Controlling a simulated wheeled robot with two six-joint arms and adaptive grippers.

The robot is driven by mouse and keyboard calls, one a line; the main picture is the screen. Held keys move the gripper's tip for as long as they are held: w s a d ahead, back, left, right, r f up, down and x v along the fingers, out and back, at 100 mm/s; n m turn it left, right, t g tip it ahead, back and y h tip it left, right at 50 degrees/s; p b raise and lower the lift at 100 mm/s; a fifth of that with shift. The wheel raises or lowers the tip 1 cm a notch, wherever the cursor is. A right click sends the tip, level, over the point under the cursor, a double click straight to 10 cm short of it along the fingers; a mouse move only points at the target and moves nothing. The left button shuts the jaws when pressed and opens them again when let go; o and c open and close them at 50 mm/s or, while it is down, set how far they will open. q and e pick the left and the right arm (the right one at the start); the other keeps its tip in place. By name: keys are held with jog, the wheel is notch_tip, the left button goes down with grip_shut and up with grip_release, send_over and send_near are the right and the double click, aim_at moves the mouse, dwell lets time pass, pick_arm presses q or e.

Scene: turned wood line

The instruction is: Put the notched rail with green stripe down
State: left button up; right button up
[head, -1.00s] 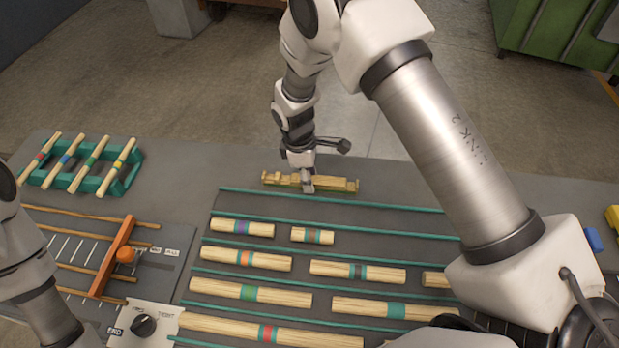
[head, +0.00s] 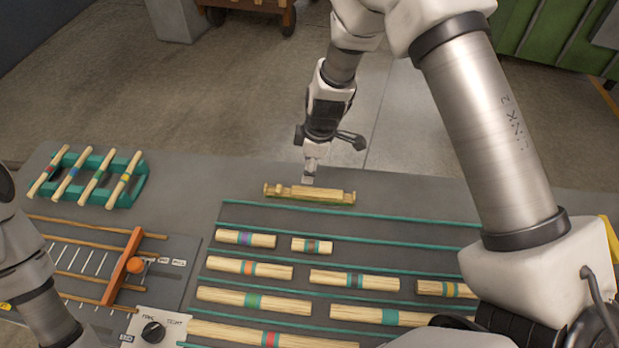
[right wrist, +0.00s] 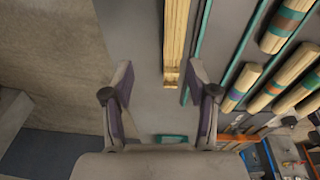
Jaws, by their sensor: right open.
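The notched rail with green stripe (head: 325,194) is a pale wooden bar with raised ends and a green edge along its near side. It lies flat on the grey table behind the striped mat. My right gripper (head: 309,180) is just above the rail, left of its middle. In the right wrist view my right gripper (right wrist: 160,82) has its fingers spread with nothing held between them, and the rail (right wrist: 175,40) shows beyond the fingertips. Only part of my left arm shows at the left edge; its gripper is out of view.
A dark mat with teal strips (head: 400,233) holds several banded wooden dowels in rows. A teal rack (head: 137,187) with several sticks stands at the back left. A slatted jig with an orange bar (head: 124,268) and a dial box (head: 160,325) are at the front left.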

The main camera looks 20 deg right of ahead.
aim_at(310, 192)
jog(key=shift+s+d+f+m+g+p, duration=0.15)
jog(key=shift+s+d+p, duration=0.15)
jog(key=shift+s, duration=0.3)
jog(key=shift+s+d+f+m+g+p, duration=0.15)
jog(key=shift+s+d, duration=0.15)
jog(key=shift+s, duration=0.25)
jog(key=f, duration=0.2)
jog(key=a+f+p, duration=0.1)
jog(key=f, duration=0.3)
jog(key=shift+w+a+f+p, duration=0.25)
jog(key=shift+w+a+p, duration=0.05)
jog(key=shift+w, duration=0.1)
jog(key=shift+f, duration=0.45)
pick_arm(q)
notch_tip(310, 192, up, 4)
jog(key=shift+s+r, duration=0.1)
jog(key=shift+r, duration=0.1)
pick_arm(e)
grip_shut()
